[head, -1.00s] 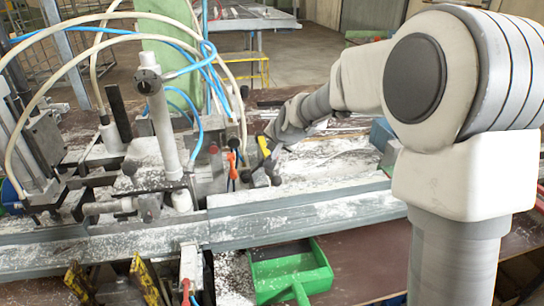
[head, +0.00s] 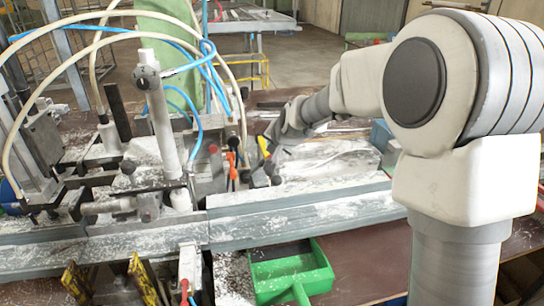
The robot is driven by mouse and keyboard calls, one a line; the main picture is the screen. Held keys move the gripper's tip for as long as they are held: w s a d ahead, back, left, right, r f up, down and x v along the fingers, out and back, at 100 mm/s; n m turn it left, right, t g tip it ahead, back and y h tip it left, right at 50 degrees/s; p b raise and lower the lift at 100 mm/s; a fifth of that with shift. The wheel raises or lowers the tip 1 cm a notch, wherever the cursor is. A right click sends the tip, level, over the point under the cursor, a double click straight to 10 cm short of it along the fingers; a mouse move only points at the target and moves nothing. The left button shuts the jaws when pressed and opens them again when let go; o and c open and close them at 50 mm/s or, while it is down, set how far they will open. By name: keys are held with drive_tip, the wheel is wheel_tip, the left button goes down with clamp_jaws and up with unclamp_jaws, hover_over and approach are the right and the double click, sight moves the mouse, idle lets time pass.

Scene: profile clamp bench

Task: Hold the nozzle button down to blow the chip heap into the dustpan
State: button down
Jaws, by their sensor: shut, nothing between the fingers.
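The green dustpan (head: 318,277) sits below the front of the grey profile, its open side toward the left. A speckled grey-white chip heap (head: 233,278) lies just left of it. My gripper (head: 261,178), small and dark, is shut and empty, low over the bench behind the profile. An orange-red fitting (head: 231,160) stands just left of my gripper; I cannot tell whether they touch. A small red knob (head: 213,149) is further left. I cannot tell which of these is the nozzle button, and the nozzle outlet is not clear.
The long grey profile (head: 300,216) runs across the bench between my gripper and the dustpan. Clamps, a white upright cylinder (head: 160,110) and looping blue and cream hoses crowd the left. Yellow-black clamp handles (head: 143,280) stand at the front left.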

drive_tip(key=shift+f+b, duration=0.45)
drive_tip(key=shift+f, duration=0.15)
idle(1.1)
idle(1.9)
drive_tip(key=shift+r+p, duration=0.65)
drive_tip(key=shift+r, duration=0.45)
wheel_tip(320, 180, up, 5)
drive_tip(key=p, duration=0.3)
drive_tip(key=shift+f, duration=0.2)
drive_tip(key=shift+r, duration=0.25)
